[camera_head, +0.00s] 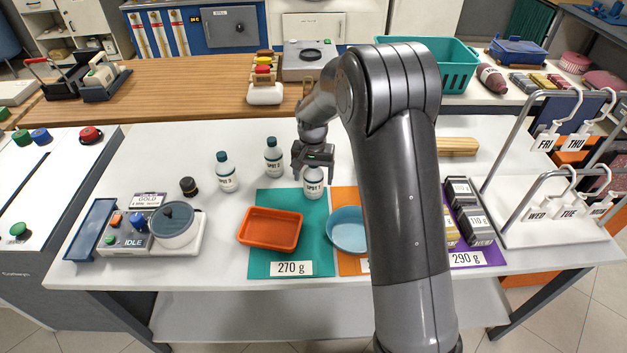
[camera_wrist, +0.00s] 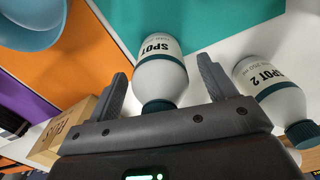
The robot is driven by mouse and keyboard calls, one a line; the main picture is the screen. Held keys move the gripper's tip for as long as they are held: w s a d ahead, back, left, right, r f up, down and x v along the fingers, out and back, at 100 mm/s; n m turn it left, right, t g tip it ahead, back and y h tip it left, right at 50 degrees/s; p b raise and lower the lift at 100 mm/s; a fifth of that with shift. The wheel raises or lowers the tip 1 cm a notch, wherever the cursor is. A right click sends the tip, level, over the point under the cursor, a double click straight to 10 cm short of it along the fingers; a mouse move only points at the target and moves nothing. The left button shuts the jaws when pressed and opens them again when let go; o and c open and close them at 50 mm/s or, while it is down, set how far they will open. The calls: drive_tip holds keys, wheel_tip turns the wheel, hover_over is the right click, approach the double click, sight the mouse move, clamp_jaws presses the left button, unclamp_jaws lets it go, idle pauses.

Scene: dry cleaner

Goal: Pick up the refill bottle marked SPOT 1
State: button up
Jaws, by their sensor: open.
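The white SPOT 1 refill bottle (camera_head: 313,185) stands upright at the back right of the teal mat (camera_head: 262,262). In the wrist view the SPOT 1 bottle (camera_wrist: 160,72) shows its label and dark cap between the two fingers. My gripper (camera_head: 313,160) is open right at the bottle's top, which it hides in the head view; the fingers also show in the wrist view (camera_wrist: 165,85). I see a gap beside the bottle on each side. The SPOT 2 bottle (camera_head: 273,157) stands behind and to the left, outside the right finger in the wrist view (camera_wrist: 268,85).
The SPOT 3 bottle (camera_head: 227,172) and a small dark jar (camera_head: 188,186) stand farther left. An orange tray (camera_head: 270,230) and a blue bowl (camera_head: 347,229) sit in front. White table is clear behind the bottles.

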drive_tip(key=shift+c, duration=0.5)
drive_tip(key=c, duration=1.1)
drive_tip(key=shift+c, duration=0.2)
